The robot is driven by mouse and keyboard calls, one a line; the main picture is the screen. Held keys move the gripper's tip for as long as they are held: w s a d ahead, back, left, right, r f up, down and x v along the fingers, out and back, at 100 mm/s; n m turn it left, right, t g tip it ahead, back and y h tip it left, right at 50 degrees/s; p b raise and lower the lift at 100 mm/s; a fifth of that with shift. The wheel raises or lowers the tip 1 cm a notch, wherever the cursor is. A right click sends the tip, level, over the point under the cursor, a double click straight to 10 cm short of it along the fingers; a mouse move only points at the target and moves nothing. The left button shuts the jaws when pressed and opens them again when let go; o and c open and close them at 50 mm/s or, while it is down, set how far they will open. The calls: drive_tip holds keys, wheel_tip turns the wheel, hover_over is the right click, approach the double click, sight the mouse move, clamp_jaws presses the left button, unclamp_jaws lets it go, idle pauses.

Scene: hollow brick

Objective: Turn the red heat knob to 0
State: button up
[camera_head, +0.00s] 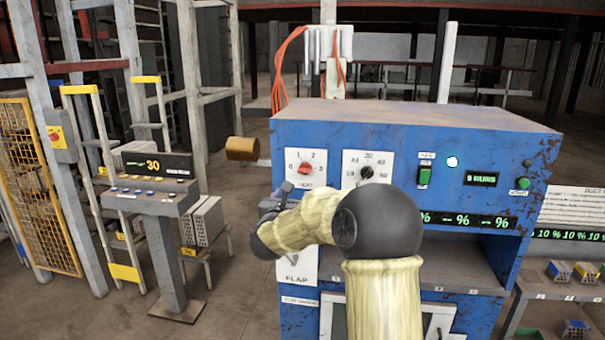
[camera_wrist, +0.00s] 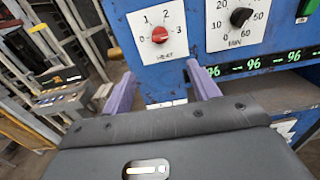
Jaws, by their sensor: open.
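The red heat knob (camera_head: 305,168) sits on a white dial plate marked 0 to 3, at the upper left of the blue machine's front. It also shows in the wrist view (camera_wrist: 159,35), upper middle, with 0 at its left and 3 at its right. I cannot tell which number it points to. My gripper (camera_head: 278,197) is in front of the panel, below and left of the dial in the head view. In the wrist view its two purple fingers (camera_wrist: 163,84) are spread and empty, with the knob beyond them and above, apart from both.
A black minute knob (camera_head: 366,172) is close to the right of the heat dial. A green switch (camera_head: 424,175) and displays lie further right. The flap plate (camera_head: 297,266) is below. A control stand (camera_head: 165,205) and a cart with grey bricks are at the left.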

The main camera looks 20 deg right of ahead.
drive_tip(key=shift+w, duration=0.1)
drive_tip(key=p, duration=0.9)
approach(304, 172)
drive_tip(key=x, duration=0.7)
drive_tip(key=shift+w+d+r, duration=0.1)
drive_tip(key=shift+w+r, duration=0.1)
drive_tip(key=shift+w, duration=0.25)
drive_tip(key=shift+w+d, duration=0.25)
drive_tip(key=shift+w, duration=0.05)
drive_tip(key=shift+f, duration=0.1)
drive_tip(key=shift+d, duration=0.1)
drive_tip(key=c, duration=1)
